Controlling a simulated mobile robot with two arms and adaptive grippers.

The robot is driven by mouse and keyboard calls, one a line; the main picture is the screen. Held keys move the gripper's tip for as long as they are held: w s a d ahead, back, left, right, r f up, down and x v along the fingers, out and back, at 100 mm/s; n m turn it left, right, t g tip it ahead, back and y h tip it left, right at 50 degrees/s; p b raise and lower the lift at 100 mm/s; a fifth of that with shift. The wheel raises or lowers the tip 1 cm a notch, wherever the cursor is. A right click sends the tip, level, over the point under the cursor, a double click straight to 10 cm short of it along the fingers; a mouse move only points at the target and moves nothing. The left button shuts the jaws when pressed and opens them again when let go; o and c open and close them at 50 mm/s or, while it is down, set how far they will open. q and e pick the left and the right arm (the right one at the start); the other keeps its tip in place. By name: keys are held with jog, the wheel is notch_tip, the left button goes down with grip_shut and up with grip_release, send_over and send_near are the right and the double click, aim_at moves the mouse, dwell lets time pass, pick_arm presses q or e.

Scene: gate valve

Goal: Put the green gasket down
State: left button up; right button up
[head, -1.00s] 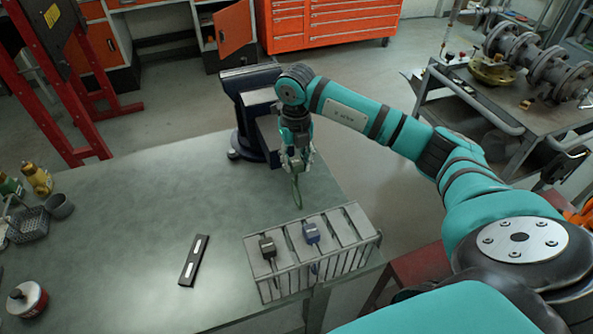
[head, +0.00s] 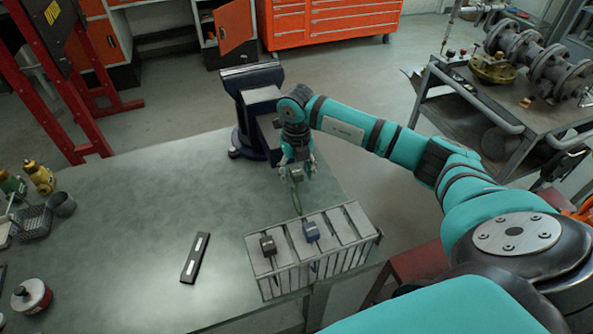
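The green gasket (head: 298,202) hangs below my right gripper (head: 298,178), its thin ring seen nearly edge-on. My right gripper points down and is shut on the gasket's tab. The gasket hangs above the back edge of the slotted grey rack (head: 352,258); whether its lower end touches the rack I cannot tell. A black-tabbed gasket (head: 268,246) and a blue-tabbed gasket (head: 312,232) stand in slots of the rack. My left gripper is out of view.
A dark bench vise (head: 253,108) stands behind my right gripper. A black bar with white marks (head: 194,258) lies left of the rack. A red-and-white tin (head: 31,296) and a wire basket (head: 33,222) stand at the far left. The middle of the green table (head: 150,215) is clear.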

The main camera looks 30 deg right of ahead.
jog(key=shift+r, duration=0.3)
jog(key=shift+w+r, duration=0.1)
jog(key=shift+r, duration=0.1)
notch_tip(320, 180, up, 11)
jog(key=b, duration=0.3)
jog(key=shift+r+b, duration=0.2)
jog(key=shift+b, duration=0.15)
